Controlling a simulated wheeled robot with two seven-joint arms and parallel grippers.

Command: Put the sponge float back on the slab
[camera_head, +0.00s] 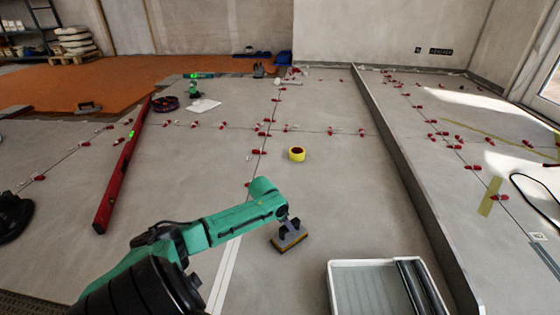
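The sponge float (290,241), a small grey block with a yellowish lower edge, is at the middle of the lower view, over the large grey slab (330,200). My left arm reaches in from the lower left. Its gripper (289,226) is right at the top of the float, where dark parts meet the float's upper side. I cannot make out fingers from handle, nor whether the float touches the slab. My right gripper does not show.
A white wash tray (334,290) with dark rollers stands at the lower right. A long red level (118,178) lies at left. Red clips line the joints. A raised edge (400,170) runs along the right.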

